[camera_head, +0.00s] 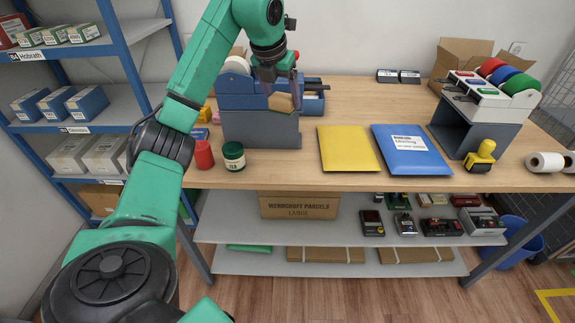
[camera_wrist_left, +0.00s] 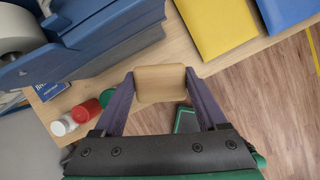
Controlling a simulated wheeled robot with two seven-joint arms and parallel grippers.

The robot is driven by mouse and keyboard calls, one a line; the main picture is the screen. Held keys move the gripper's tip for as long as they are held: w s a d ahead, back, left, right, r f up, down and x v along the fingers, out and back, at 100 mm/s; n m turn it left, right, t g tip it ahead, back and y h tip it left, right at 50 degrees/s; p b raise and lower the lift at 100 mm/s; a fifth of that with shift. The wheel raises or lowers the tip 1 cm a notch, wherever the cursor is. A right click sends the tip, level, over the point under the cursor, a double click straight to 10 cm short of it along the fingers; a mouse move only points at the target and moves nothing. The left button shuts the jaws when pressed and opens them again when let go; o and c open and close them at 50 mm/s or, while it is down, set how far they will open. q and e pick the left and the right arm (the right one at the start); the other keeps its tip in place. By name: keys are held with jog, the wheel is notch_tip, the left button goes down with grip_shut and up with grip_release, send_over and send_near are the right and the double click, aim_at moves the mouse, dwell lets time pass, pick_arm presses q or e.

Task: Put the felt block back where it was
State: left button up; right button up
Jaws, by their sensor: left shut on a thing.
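The felt block (camera_head: 281,103), a small tan block with rounded corners, is between the fingers of my left gripper (camera_head: 281,92), in front of the blue and grey organizer on the counter's left side. In the left wrist view the block (camera_wrist_left: 160,84) sits between both fingertips of the left gripper (camera_wrist_left: 160,76). The gripper is shut on it. In that view the counter edge and floor show behind the block, and the organizer is up and to the left. I cannot tell the gap between block and organizer. My right gripper is not in view.
The blue-grey organizer (camera_head: 258,128) stands beside a red jar (camera_head: 203,155) and a dark green jar (camera_head: 233,156). Yellow (camera_head: 347,148) and blue (camera_head: 412,165) mailers lie mid-counter. A tape rack (camera_head: 480,100) and yellow stamp (camera_head: 480,157) stand right. The wooden counter (camera_head: 350,102) is bare behind the mailers.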

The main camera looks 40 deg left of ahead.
pick_arm(q)
jog(key=f, duration=1.2)
jog(key=f+b, duration=0.1)
jog(key=f, duration=0.6)
jog(key=shift+s, duration=0.4)
jog(key=shift+a, duration=0.1)
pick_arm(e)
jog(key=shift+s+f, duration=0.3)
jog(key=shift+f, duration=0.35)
pick_arm(q)
jog(key=shift+w+f, duration=0.1)
jog(key=o, duration=1.3)
jog(key=v, duration=1.2)
jog(key=shift+b, duration=0.4)
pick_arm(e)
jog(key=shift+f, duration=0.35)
